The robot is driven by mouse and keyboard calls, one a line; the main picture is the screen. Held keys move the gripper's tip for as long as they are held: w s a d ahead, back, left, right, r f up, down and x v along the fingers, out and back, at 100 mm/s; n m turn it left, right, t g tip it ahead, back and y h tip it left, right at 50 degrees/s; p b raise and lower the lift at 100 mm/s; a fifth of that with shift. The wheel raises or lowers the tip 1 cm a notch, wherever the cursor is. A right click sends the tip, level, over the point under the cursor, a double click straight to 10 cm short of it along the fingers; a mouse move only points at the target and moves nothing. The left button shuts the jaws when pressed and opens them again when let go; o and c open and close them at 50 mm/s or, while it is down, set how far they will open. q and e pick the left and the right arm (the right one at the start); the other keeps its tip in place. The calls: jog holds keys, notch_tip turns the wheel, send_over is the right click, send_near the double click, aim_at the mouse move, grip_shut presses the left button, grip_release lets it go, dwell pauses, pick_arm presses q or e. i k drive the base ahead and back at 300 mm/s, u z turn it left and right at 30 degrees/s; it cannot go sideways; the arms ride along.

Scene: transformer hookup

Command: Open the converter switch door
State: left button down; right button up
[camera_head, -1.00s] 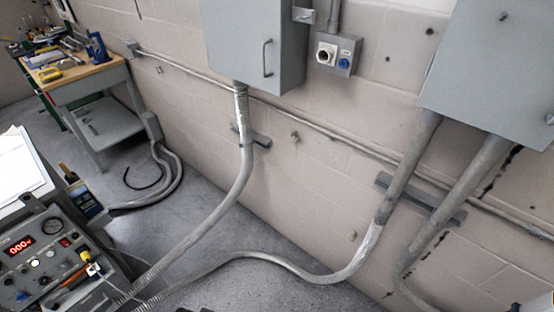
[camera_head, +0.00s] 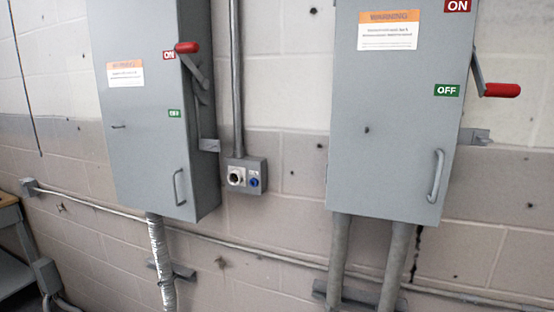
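Two grey switch boxes hang on the wall, and I cannot tell which one is the converter switch. The left box's door (camera_head: 140,165) is shut, with a pull handle (camera_head: 178,187) low on its right side. Its red-tipped lever (camera_head: 187,48) is up, by the ON label. The right box's door (camera_head: 385,150) is also shut, with a pull handle (camera_head: 436,176) at its lower right. Its red-tipped lever (camera_head: 502,90) sits beside the green OFF label (camera_head: 447,90). Neither of my grippers is in view.
A small outlet box (camera_head: 246,176) with a conduit above it is on the wall between the boxes. Conduits (camera_head: 161,262) run down below both boxes. A bench edge (camera_head: 12,215) shows at the far left.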

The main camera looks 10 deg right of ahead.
aim_at(400, 68)
jog(key=u, duration=1.2)
jog(key=k, duration=1.25)
jog(key=z, duration=2.3)
jog(key=i, duration=0.5)
